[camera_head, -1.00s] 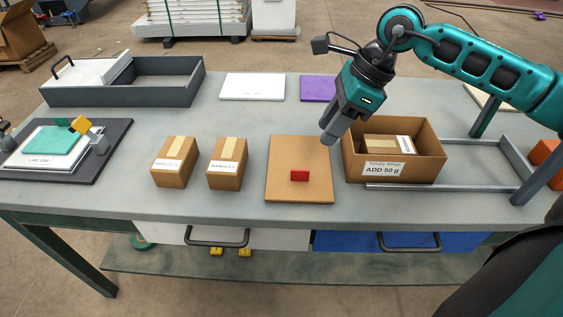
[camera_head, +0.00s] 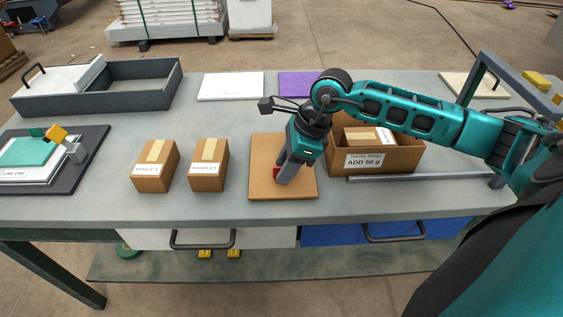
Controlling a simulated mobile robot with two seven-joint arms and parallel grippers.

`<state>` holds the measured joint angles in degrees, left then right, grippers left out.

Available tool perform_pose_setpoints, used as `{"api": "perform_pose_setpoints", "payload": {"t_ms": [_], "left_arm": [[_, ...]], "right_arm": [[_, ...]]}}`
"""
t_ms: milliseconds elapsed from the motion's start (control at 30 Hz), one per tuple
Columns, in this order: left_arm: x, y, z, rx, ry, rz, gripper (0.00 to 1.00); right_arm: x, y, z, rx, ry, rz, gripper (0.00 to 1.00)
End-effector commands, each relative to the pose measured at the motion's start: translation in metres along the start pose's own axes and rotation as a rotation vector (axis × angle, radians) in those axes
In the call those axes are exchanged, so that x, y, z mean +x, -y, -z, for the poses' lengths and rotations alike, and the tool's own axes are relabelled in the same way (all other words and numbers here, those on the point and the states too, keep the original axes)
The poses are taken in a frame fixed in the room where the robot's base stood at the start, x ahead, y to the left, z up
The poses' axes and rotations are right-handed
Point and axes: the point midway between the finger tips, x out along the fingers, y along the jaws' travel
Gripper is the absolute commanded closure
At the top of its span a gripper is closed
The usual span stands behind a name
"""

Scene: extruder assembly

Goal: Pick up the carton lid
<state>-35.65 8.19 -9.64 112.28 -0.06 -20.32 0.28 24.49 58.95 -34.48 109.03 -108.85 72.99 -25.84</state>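The carton lid (camera_head: 262,186) is a flat tan-brown square panel lying on the grey table, in front of the middle. A small red block (camera_head: 277,172) stands on it like a handle. My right gripper (camera_head: 284,176) points down at the red block, its fingertips close to the lid and partly hiding the block. Whether the fingers are closed on the block cannot be made out. The open carton (camera_head: 395,160), marked "ADD 50 g", stands right of the lid with a smaller box (camera_head: 362,136) inside, partly behind my arm. My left gripper is not in view.
Two small labelled boxes (camera_head: 155,168) (camera_head: 209,167) stand left of the lid. A dark tray (camera_head: 140,99) is at the back left, and a dark plate with a clamp (camera_head: 74,152) at the left. White and purple sheets (camera_head: 230,87) (camera_head: 296,84) lie behind. A metal frame (camera_head: 425,177) is right.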

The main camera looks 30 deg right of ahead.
Motion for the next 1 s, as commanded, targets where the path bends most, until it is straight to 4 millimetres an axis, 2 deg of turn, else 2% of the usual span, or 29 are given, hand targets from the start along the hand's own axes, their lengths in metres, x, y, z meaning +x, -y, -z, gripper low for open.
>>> {"api": "perform_pose_setpoints", "payload": {"t_ms": [267,667,1000], "left_arm": [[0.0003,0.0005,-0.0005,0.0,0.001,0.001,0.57],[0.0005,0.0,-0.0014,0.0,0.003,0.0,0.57],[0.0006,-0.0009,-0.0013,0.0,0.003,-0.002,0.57]], "right_arm": [[0.0047,0.0001,0.0001,0.0,-0.001,0.0,0.64],[0.0042,0.0001,0.0,0.0,0.0,0.0,1.0],[0.0039,0.0003,-0.0002,-0.001,0.0,0.001,1.0]]}}
